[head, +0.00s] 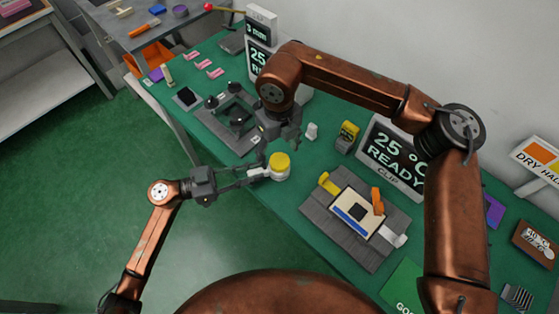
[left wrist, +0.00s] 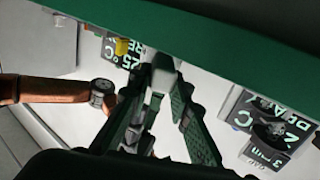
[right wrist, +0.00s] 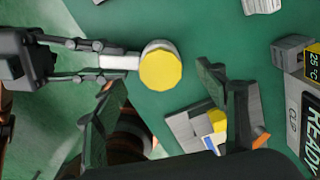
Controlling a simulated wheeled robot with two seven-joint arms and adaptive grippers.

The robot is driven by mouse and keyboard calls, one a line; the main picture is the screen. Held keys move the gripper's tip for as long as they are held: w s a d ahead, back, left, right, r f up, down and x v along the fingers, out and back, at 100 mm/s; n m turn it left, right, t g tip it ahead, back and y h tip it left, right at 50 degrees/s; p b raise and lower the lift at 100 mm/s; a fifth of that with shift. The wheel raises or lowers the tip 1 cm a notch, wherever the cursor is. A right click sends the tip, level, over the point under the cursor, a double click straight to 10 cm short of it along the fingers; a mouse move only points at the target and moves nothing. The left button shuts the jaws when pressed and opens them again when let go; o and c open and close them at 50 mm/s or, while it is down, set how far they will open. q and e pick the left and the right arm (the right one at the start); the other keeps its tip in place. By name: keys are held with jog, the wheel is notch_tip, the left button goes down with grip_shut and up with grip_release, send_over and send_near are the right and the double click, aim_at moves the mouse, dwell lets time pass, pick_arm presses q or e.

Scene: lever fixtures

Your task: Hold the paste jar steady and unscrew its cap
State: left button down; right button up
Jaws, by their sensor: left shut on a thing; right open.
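The paste jar (head: 279,175) is white and stands upright at the near edge of the green table. Its yellow cap (head: 280,160) sits on top, and the right wrist view shows the cap (right wrist: 161,70) from above. My left gripper (head: 258,173) comes in from the left, shut on the pale block at the jar's side. That pale block (right wrist: 120,62) shows between its fingers in the right wrist view. My right gripper (head: 290,138) is open and empty above and beyond the cap, apart from it. In its own view the cap appears between its fingers.
A grey fixture (head: 320,205) with a board, yellow and orange parts lies right of the jar. A dark fixture (head: 232,118) lies behind left. A display (head: 394,152) and a small yellow-topped box (head: 347,135) stand behind. A small white piece (head: 312,131) stands near my right gripper.

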aim_at(279, 160)
jog(key=m, duration=0.3)
jog(key=shift+m, duration=0.4)
jog(key=shift+f, duration=1.55)
jog(key=c, duration=1.5)
jog(key=n, duration=0.6)
jog(key=shift+r, duration=0.35)
jog(key=shift+r, duration=0.7)
